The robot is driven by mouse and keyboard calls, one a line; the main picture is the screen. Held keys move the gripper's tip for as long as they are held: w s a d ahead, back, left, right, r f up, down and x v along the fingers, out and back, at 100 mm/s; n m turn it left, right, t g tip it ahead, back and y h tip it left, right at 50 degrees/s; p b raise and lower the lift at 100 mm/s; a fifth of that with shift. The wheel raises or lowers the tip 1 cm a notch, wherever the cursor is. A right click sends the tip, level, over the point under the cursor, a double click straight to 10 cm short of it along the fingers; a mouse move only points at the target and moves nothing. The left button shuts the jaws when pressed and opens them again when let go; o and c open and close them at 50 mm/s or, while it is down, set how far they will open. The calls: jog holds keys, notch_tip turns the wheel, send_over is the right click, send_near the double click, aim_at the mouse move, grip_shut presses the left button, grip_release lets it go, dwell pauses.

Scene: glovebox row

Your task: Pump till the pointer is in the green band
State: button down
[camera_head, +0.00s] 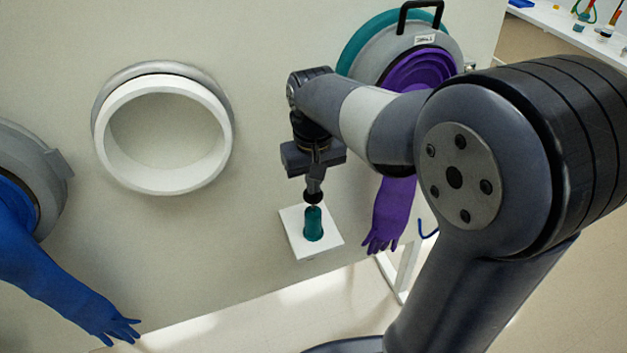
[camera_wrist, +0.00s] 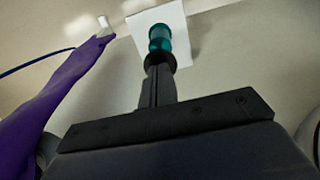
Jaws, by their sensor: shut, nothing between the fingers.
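A teal pump bulb (camera_head: 313,226) stands on a small white plate (camera_head: 293,222) on the pale wall. It also shows in the wrist view (camera_wrist: 160,38), with a dark round piece (camera_wrist: 160,61) at its near end. My gripper (camera_head: 314,186) is shut and empty, lined up with the bulb at that dark piece. In the wrist view my closed fingers (camera_wrist: 158,78) point straight at it. I cannot tell whether they touch or press it. No gauge, pointer or green band can be made out in either view.
A purple glove (camera_head: 393,212) hangs from a port just right of the plate, close to my arm. An open white ring port (camera_head: 165,185) is at the left. A blue glove (camera_head: 60,285) hangs at the far left. The wall between them is clear.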

aim_at(314, 197)
jog(key=shift+f, duration=0.35)
notch_tip(314, 197, down, 4)
jog(key=b, duration=0.3)
jog(key=shift+f, duration=0.25)
jog(key=shift+s+f, duration=0.1)
jog(key=shift+s, duration=0.05)
jog(key=shift+r+p, duration=0.4)
jog(key=shift+p, duration=0.1)
notch_tip(314, 197, up, 14)
jog(key=p, duration=0.2)
jog(key=shift+f, duration=0.15)
dwell(0.9)
